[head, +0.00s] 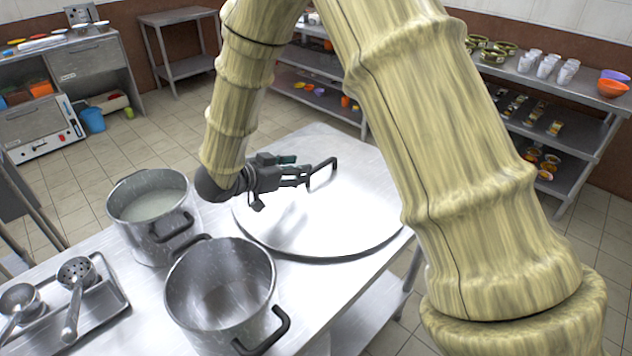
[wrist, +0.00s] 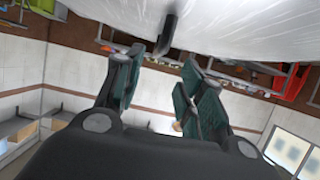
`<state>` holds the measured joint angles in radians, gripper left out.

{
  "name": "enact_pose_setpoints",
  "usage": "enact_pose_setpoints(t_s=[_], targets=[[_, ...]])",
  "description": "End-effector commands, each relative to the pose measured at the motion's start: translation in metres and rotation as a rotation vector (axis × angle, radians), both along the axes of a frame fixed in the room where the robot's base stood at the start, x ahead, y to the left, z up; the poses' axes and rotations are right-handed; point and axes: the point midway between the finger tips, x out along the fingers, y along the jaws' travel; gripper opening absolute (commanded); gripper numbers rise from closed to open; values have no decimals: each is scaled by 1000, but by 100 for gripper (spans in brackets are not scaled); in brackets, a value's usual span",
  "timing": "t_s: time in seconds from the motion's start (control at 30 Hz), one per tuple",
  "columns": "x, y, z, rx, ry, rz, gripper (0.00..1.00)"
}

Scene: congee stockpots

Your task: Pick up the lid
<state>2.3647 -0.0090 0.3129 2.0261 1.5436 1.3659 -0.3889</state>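The lid (head: 345,215) is a large, round, shiny metal disc lying flat on the steel table. Its black bar handle (head: 322,166) stands up from it. My gripper (head: 302,173) is low over the lid, level with the handle and just left of it, its fingers pointing at it. In the wrist view the lid (wrist: 235,28) fills the top, and the handle (wrist: 168,36) shows in line with the gap between the fingertips (wrist: 158,60). The fingers are apart, with nothing held. Whether a finger touches the handle cannot be told.
An open, empty pot (head: 220,290) stands in front of the lid. A pot of white congee (head: 150,205) stands to its left. A tray (head: 110,310) with ladles lies at the front left. Shelves with cups and bowls (head: 560,120) stand at the right.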

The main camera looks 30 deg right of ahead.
Motion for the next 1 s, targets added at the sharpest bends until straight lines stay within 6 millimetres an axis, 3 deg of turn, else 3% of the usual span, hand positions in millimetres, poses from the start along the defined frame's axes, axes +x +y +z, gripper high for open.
enact_pose_setpoints(t_s=[0.3,0.63,1.0], targets=[[11,-40,-16,0,2,-9,39],[20,-58,-23,0,2,-5,39],[34,-93,-37,1,1,-2,39]])
